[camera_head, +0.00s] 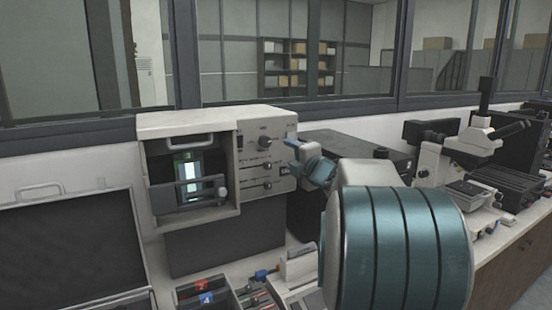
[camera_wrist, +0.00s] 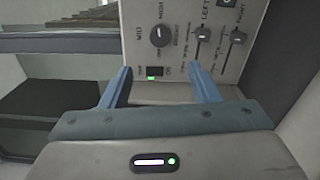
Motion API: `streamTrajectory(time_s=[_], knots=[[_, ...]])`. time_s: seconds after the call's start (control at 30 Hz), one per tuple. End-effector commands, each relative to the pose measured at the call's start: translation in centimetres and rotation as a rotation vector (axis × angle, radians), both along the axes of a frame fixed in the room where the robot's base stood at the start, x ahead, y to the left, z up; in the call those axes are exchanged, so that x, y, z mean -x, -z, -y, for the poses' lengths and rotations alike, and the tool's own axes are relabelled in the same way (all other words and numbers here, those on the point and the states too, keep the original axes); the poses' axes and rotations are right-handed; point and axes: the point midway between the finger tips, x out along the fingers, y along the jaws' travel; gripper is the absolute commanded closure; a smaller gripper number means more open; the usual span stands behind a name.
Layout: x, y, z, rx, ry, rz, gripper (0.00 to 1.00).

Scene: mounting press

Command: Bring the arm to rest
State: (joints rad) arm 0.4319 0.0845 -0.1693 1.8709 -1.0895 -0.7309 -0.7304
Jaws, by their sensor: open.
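My gripper (camera_head: 294,156) is in front of the right side of the cream bench machine's front panel (camera_head: 265,150) in the head view. In the wrist view the two blue fingers of my gripper (camera_wrist: 161,76) are spread apart with nothing between them. Whether the fingertips touch the panel I cannot tell. My arm's teal link hides part of the bench.
A lit chamber (camera_head: 190,175) is open in the machine's left half. A dark open case (camera_head: 70,245) stands at left. Numbered bins (camera_head: 205,292) lie in front. A dark box (camera_head: 345,146) is behind my gripper. A microscope (camera_head: 455,150) stands at right.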

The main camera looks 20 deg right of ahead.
Motion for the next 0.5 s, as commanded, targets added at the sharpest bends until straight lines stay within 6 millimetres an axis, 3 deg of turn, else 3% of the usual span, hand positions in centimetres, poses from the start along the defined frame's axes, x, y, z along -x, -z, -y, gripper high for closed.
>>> streamTrajectory(time_s=[0.27, 0.4, 0.5], knots=[[0.0, 0.0, -0.1, -0.007, 0.004, -0.001, 0.44], [1.0, 0.5, -1.2, -0.172, 0.111, -0.038, 0.44], [2.6, 2.0, -2.3, -0.357, 0.224, -0.093, 0.44]])
